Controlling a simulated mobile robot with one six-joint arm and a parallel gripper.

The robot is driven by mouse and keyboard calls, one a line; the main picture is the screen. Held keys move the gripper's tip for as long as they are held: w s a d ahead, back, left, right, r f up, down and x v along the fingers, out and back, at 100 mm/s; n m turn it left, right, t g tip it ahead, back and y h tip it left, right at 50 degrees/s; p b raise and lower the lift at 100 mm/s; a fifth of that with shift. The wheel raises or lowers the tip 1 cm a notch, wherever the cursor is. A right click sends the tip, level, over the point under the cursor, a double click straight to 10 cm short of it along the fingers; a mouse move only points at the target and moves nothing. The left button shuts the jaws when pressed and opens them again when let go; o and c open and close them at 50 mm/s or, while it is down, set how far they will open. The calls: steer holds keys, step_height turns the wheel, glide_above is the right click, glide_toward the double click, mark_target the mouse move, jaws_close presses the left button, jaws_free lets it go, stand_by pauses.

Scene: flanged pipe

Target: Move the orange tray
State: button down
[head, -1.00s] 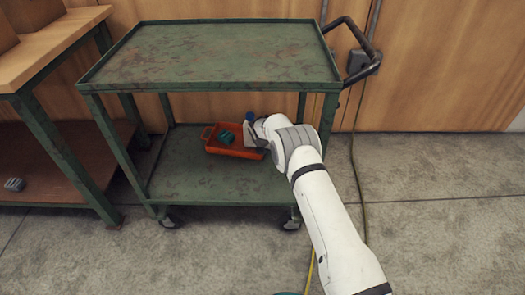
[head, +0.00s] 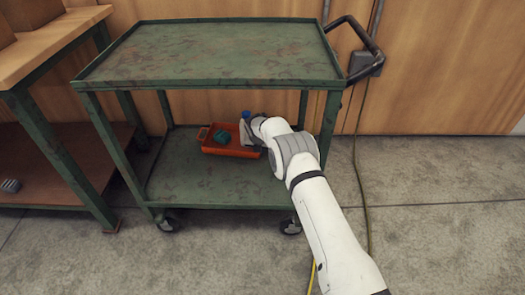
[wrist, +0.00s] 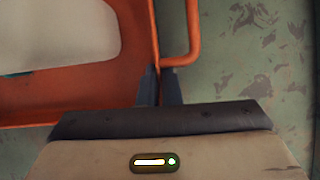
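The orange tray (head: 228,152) sits on the lower shelf of the green cart. A teal item (head: 221,135) and a pale bottle with a blue cap (head: 246,115) are in it, the bottle partly hidden by my arm. In the wrist view, the tray's wall (wrist: 156,40) runs between the two close-set fingers of my gripper (wrist: 160,85), which looks shut on it. An orange handle loop (wrist: 192,40) stands out to the right of that wall. In the head view, my arm hides the fingers and the tray's right end.
The green cart's top shelf (head: 210,55) is empty and sits above the tray. Its lower shelf (head: 200,185) is bare in front of the tray. A wooden bench (head: 50,50) stands at left. A black cart handle (head: 365,45) juts out at right.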

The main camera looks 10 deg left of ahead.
steer(key=c, duration=1.5)
jaws_free()
steer(key=shift+c, duration=0.2)
steer(key=shift+r, duration=0.1)
steer(key=p+v, duration=0.3)
steer(key=v, duration=0.3)
steer(key=shift+r, duration=0.2)
steer(key=shift+s+d+r+p, duration=0.1)
steer(key=shift+s+r+p, duration=0.25)
steer(key=shift+r, duration=0.2)
